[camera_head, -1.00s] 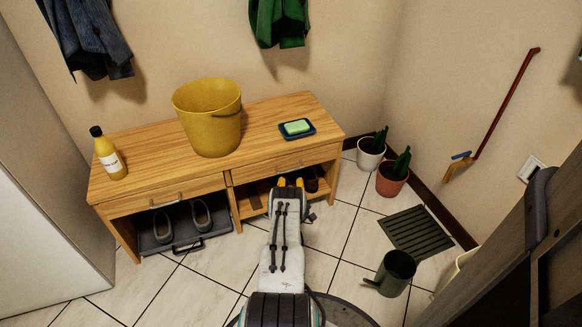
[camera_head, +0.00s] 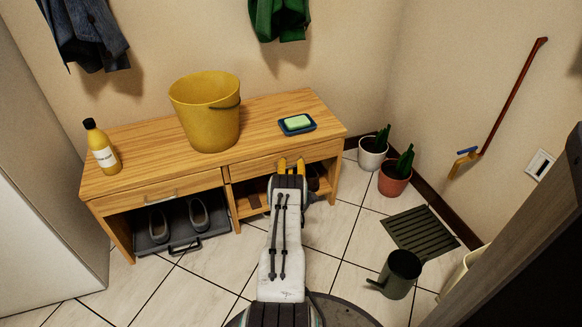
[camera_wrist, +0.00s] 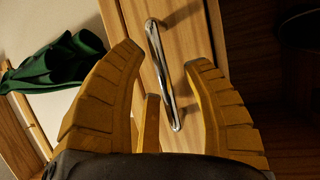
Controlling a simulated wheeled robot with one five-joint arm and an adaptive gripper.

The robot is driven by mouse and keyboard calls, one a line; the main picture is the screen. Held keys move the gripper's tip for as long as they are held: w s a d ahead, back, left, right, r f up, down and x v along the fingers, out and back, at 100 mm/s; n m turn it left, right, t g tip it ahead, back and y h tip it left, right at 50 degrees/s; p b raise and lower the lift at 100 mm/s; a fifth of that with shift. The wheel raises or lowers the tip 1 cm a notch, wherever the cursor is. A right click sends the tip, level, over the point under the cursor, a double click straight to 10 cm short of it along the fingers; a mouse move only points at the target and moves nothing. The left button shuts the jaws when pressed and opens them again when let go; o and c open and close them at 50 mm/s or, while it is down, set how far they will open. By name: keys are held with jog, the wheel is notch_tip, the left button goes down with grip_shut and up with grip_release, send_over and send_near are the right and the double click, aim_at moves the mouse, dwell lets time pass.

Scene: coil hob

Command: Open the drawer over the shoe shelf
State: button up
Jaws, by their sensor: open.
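The wooden bench (camera_head: 140,150) has two drawers side by side, both closed. The right drawer (camera_head: 250,170) is above a slatted shelf (camera_head: 250,203) with dark brown shoes, partly hidden by my arm. The left drawer (camera_head: 125,199) is above a dark tray with grey shoes (camera_head: 199,214). My gripper (camera_head: 290,166) is open at the right drawer's front. In the wrist view, my gripper (camera_wrist: 165,57) has its yellow fingers on either side of the silver bar handle (camera_wrist: 162,75); contact is not clear.
On the bench top stand a yellow bottle (camera_head: 102,148), a yellow bucket (camera_head: 207,115) and a blue soap dish (camera_head: 297,125). Potted cacti (camera_head: 394,180), a dark floor grate (camera_head: 420,230) and a dark green can (camera_head: 399,275) are to the right. Tiled floor lies clear before the bench.

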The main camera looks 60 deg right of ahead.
jog(key=shift+c, duration=0.4)
grip_shut()
